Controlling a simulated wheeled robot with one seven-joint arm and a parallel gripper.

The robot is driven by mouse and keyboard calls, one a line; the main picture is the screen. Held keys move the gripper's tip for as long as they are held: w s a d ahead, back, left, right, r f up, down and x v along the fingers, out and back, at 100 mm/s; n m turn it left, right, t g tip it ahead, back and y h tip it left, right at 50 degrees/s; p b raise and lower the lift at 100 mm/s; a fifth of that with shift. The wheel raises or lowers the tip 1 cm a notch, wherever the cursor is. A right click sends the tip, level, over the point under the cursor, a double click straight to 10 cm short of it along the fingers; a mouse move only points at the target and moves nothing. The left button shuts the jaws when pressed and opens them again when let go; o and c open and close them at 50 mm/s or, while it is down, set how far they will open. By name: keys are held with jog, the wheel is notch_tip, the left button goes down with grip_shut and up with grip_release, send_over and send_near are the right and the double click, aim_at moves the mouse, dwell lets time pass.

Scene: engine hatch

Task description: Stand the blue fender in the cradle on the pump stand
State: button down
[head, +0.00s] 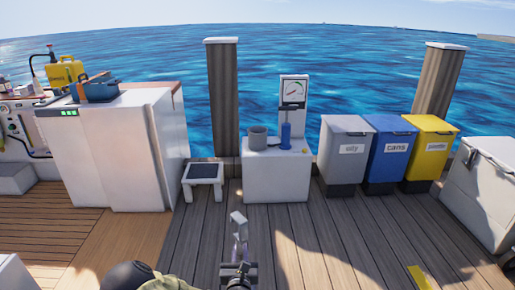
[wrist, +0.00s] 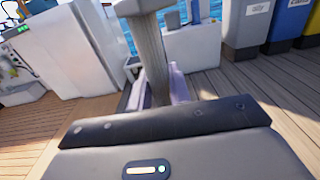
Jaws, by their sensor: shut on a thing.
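My gripper (head: 240,238) is low in the middle of the head view, well in front of the stand. It is shut on a grey, post-like thing with a wider end (head: 238,217); this also rises between the fingers in the wrist view (wrist: 150,48). It does not look blue, and I cannot tell what it is. The white pump stand (head: 275,180) bears an open grey cup (head: 258,139), perhaps the cradle. To its right stands a blue cylinder (head: 285,135) with a dark top, which looks like a pump. I cannot surely make out a blue fender.
A gauge board (head: 294,90) rises at the stand's back. Grey, blue and yellow bins (head: 389,155) stand to its right. The cabinet bears a blue box (head: 100,90). Deck before the stand is clear.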

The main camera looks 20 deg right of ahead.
jog(key=shift+r, duration=0.1)
dwell(0.3)
jog(key=s+r+n+y+p, duration=0.1)
jog(key=s+r+y+p, duration=0.1)
jog(key=r+p, duration=1)
jog(key=s+r+n+y+p, duration=0.2)
jog(key=r+p, duration=0.9)
jog(key=p, duration=1.5)
jog(key=s+y, duration=0.1)
jog(key=s, duration=0.1)
jog(key=shift+s+r+t, duration=0.3)
jog(key=shift+r+t, duration=0.1)
jog(key=shift+w, duration=0.1)
